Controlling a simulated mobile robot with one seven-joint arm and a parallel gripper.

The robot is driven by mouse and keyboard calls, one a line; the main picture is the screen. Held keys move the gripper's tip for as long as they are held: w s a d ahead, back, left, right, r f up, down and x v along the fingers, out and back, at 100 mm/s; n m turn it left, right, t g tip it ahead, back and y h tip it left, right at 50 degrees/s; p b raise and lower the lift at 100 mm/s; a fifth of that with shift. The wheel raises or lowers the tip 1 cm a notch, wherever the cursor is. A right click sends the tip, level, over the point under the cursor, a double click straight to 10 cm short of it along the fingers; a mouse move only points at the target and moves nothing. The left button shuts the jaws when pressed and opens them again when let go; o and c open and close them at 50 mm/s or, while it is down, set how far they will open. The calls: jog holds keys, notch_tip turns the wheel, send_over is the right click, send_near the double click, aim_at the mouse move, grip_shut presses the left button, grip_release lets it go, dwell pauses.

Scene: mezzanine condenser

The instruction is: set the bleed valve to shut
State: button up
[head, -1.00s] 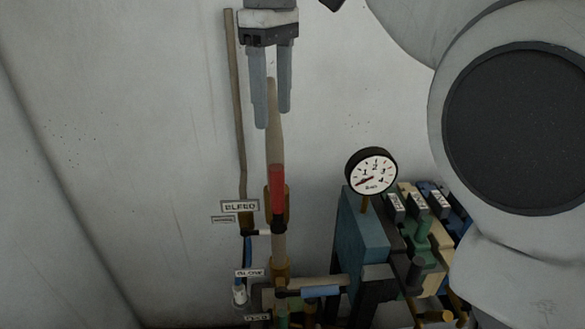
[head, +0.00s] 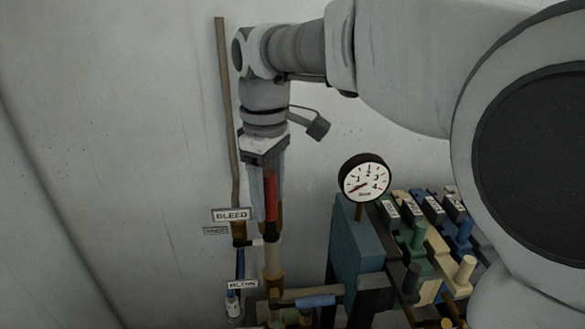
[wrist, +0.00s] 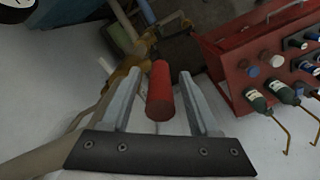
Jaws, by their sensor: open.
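The bleed valve's red lever handle (head: 270,194) stands upright in front of the vertical pipe, with a black stem below it. It is just right of the BLEED label (head: 232,215). My gripper (head: 267,203) has come down over the handle from above, fingers pointing down. In the wrist view the red handle (wrist: 160,92) lies between the two open fingers of my gripper (wrist: 160,80), with a visible gap on each side. The valve body is partly hidden behind the handle and fingers.
A pressure gauge (head: 366,178) stands on a teal block (head: 356,245) to the right, beside coloured levers. A blue handle (head: 315,301) lies level below. A second label (head: 243,285) hangs lower left. The wrist view shows a red rack (wrist: 232,75) with bottles. The wall at left is clear.

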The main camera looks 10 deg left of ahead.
jog(key=shift+f, duration=0.15)
grip_shut()
dwell(1.4)
